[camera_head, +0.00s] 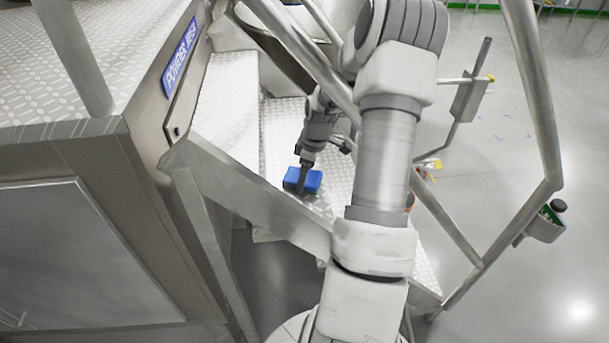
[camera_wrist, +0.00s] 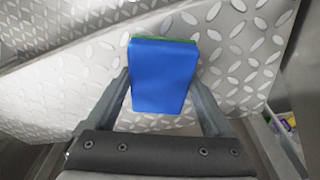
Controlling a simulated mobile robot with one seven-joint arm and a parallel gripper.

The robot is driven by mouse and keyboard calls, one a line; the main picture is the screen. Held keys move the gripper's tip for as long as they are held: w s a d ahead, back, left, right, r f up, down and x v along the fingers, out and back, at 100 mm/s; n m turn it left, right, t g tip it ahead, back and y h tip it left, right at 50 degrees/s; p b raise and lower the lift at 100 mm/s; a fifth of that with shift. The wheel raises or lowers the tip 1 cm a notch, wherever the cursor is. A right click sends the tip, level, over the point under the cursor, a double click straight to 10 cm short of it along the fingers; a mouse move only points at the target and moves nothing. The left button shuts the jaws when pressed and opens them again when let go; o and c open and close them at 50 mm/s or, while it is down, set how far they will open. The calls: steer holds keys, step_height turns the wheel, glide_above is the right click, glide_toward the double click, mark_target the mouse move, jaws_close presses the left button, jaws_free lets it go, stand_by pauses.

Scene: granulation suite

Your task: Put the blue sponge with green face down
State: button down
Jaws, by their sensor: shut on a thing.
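The blue sponge with green face (camera_wrist: 162,75) is between the two fingers of my gripper (camera_wrist: 165,92) in the wrist view. Its blue side faces the wrist camera, and a thin green edge shows along its far end. In the head view the blue sponge (camera_head: 303,180) is at the tip of my gripper (camera_head: 304,168), over a diamond-plate metal step (camera_head: 325,195). My gripper points downward and is shut on the sponge. I cannot tell whether the sponge touches the step.
Metal stairs with tubular handrails (camera_head: 535,90) surround my arm. A steel cabinet with a blue label (camera_head: 179,52) stands at the left. A small holder with items (camera_head: 546,224) hangs on the right rail. Open grey floor (camera_head: 500,290) lies to the right.

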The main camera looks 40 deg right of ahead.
mark_target(312, 177)
jaws_free()
step_height(312, 177, up, 13)
steer(key=s+d+p, duration=0.1)
steer(key=p, duration=0.1)
steer(key=shift+s, duration=0.35)
steer(key=shift+d, duration=0.1)
steer(key=shift+r, duration=0.1)
